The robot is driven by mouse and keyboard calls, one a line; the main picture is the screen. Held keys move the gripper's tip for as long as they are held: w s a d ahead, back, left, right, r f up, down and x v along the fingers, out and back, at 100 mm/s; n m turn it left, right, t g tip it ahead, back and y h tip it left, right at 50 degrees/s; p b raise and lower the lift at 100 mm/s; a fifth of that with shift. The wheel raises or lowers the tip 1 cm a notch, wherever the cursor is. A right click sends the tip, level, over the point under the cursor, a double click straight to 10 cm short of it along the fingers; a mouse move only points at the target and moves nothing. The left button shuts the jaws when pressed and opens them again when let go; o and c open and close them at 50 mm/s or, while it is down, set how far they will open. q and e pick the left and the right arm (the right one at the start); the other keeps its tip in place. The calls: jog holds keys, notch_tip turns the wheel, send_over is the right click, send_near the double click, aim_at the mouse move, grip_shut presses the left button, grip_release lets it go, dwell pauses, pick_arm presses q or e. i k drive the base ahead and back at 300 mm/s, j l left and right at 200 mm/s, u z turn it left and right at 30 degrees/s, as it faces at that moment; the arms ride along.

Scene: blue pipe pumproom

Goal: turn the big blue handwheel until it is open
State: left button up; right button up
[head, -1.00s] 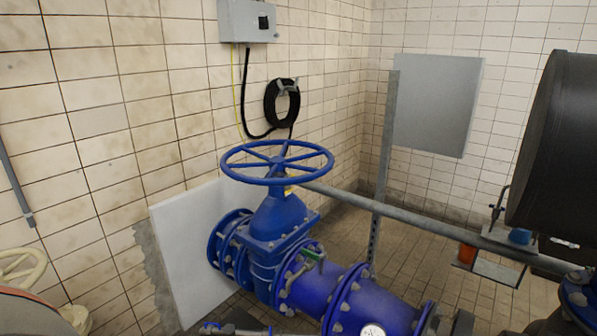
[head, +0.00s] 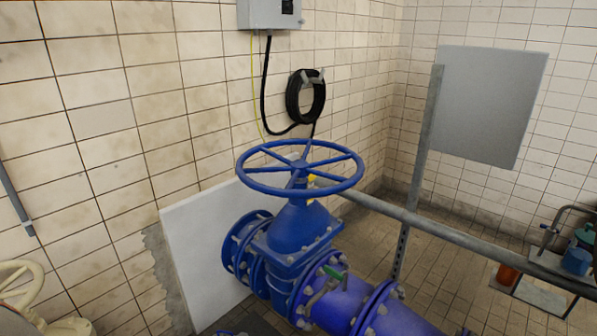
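The big blue handwheel (head: 299,167) sits level on top of a blue gate valve (head: 298,232) in the middle of the head view. Its rim and spokes are in plain sight, and nothing touches it. The valve joins a blue flanged pipe (head: 345,305) that runs toward the lower right. Neither of my grippers is in the head view. The frame does not show how far the valve is open.
A grey rail (head: 420,221) runs behind the valve to the right, past an upright post (head: 418,165). A white panel (head: 207,250) stands against the tiled wall at left. A cream handwheel (head: 22,290) is at the lower left. A coiled black cable (head: 291,97) hangs above.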

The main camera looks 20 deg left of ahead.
aim_at(300, 169)
jog(key=i+j+u, duration=0.3)
jog(key=i, duration=0.15)
jog(key=i+u, duration=0.3)
jog(key=i, duration=0.15)
